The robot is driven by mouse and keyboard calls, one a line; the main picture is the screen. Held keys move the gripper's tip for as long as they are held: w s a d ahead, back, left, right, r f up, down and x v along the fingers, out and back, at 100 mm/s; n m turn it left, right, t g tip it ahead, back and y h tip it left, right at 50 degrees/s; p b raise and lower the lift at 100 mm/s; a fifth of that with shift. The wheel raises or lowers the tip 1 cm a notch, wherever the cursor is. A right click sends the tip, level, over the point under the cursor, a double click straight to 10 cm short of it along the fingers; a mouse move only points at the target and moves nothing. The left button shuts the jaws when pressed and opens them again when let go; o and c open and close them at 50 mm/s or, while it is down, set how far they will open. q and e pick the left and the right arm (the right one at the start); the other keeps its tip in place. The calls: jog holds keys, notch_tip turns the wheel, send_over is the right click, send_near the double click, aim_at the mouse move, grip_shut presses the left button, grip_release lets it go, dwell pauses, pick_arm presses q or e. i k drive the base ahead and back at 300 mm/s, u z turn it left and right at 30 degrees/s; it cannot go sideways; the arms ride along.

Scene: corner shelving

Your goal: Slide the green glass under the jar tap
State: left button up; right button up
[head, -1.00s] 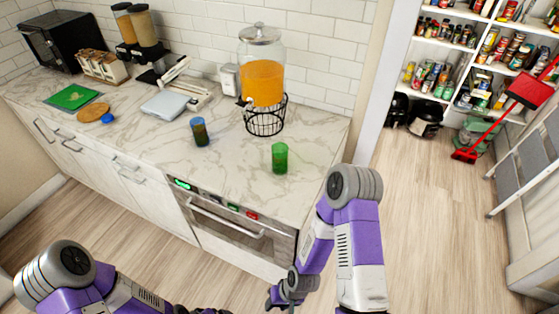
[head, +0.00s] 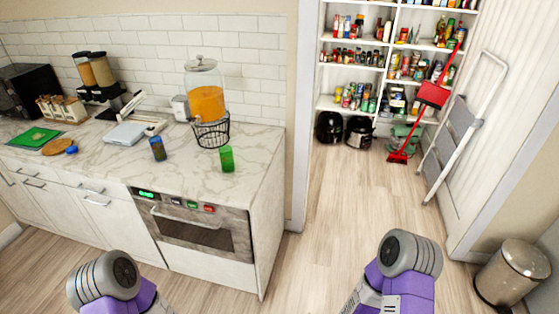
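The green glass (head: 227,158) stands upright on the marble counter (head: 190,178), near its right front edge. The jar (head: 205,92) holds orange drink and sits in a black wire stand (head: 212,133) behind the green glass and a little to its left. Its tap (head: 196,119) seems to be at the lower left front of the jar, too small to see clearly. The green glass is apart from the stand. A blue glass (head: 158,148) stands to the left. Only upper parts of my two arms show at the bottom; neither gripper is in view.
An oven (head: 205,229) is built in below the counter. A scale (head: 125,134), cereal dispensers (head: 92,69) and a green board (head: 35,137) are further left. A stepladder (head: 458,135), red broom (head: 420,105) and bin (head: 512,272) stand right. The floor (head: 345,200) between is clear.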

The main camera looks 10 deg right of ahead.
aim_at(226, 154)
jog(key=z, duration=0.2)
jog(key=k, duration=0.3)
jog(key=u, duration=0.75)
jog(key=i, duration=0.65)
jog(key=u, duration=0.55)
jog(key=i, duration=1.15)
jog(key=z, duration=0.7)
